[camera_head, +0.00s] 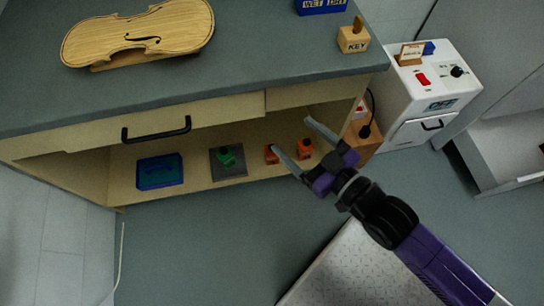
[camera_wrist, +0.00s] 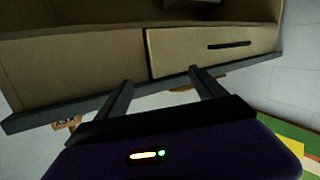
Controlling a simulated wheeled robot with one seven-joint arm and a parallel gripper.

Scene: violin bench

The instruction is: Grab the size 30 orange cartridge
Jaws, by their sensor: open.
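Two small orange objects stand on the low shelf under the bench in the head view: one at left (camera_head: 269,156), partly behind a finger of my gripper, and one at right (camera_head: 305,149). Both have dark tops. I cannot read a size on either, so I cannot tell which is the size 30 cartridge. My gripper (camera_head: 290,133) is open and empty, its fingers spread in front of the shelf opening near the two orange objects. In the wrist view my open gripper (camera_wrist: 160,77) points toward the bench front; no orange object can be made out there.
A green piece (camera_head: 227,158) on a grey mat (camera_head: 216,170) and a blue tray (camera_head: 160,184) share the shelf to the left. The bench top (camera_head: 270,45) overhangs it and holds a violin plate (camera_head: 140,35) and KEY block (camera_head: 353,40). A white machine (camera_head: 430,85) stands right.

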